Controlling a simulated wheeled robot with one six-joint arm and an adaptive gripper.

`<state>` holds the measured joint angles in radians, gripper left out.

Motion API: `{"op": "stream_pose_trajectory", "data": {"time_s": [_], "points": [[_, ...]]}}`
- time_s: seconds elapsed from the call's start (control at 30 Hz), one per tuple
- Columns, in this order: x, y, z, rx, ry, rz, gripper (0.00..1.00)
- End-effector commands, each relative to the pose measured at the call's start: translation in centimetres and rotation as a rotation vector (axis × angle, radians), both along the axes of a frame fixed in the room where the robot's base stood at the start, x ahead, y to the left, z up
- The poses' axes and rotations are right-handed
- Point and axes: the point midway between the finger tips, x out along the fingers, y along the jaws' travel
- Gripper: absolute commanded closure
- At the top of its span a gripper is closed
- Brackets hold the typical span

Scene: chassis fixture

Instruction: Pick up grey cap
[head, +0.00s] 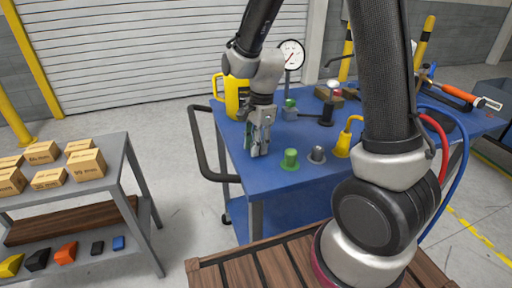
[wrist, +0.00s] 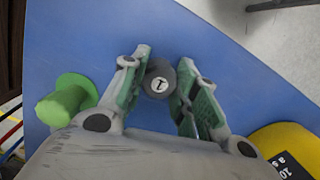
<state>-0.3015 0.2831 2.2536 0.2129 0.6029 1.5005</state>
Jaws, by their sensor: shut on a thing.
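My gripper (head: 259,148) is low over the left part of the blue cart top, fingers pointing down. In the wrist view my gripper (wrist: 160,88) has its green-padded fingers closed on the round, dark grey cap (wrist: 159,79), which has a small pale mark on its top. In the head view the fingers mostly hide this cap. I cannot tell whether it touches the cart top or is slightly raised. A green flanged piece (head: 290,158) stands just right of my gripper; it also shows at the left of the wrist view (wrist: 66,102).
The blue cart top (head: 277,183) also holds a small grey piece (head: 317,154), a yellow hooked piece (head: 346,139), a yellow canister (head: 235,97) and a dial gauge (head: 291,54). A grey shelf (head: 118,152) with several boxes stands left.

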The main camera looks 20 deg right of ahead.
Motion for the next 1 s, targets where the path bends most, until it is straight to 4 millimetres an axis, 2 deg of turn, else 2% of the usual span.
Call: {"op": "stream_pose_trajectory", "data": {"time_s": [0.17, 0.27, 0.5, 0.7, 1.0], "points": [[0.0, 0.0, 0.2, 0.0, -0.001, 0.0, 0.8], [0.1, 0.0, 1.3, 0.002, -0.005, -0.001, 0.8], [0.1, 0.1, 6.3, 0.002, -0.007, 0.0, 0.8], [0.1, 0.0, 9.3, 0.001, -0.003, 0.0, 0.8], [0.0, 0.0, 10.0, 0.0, 0.0, 0.0, 0.8]]}}
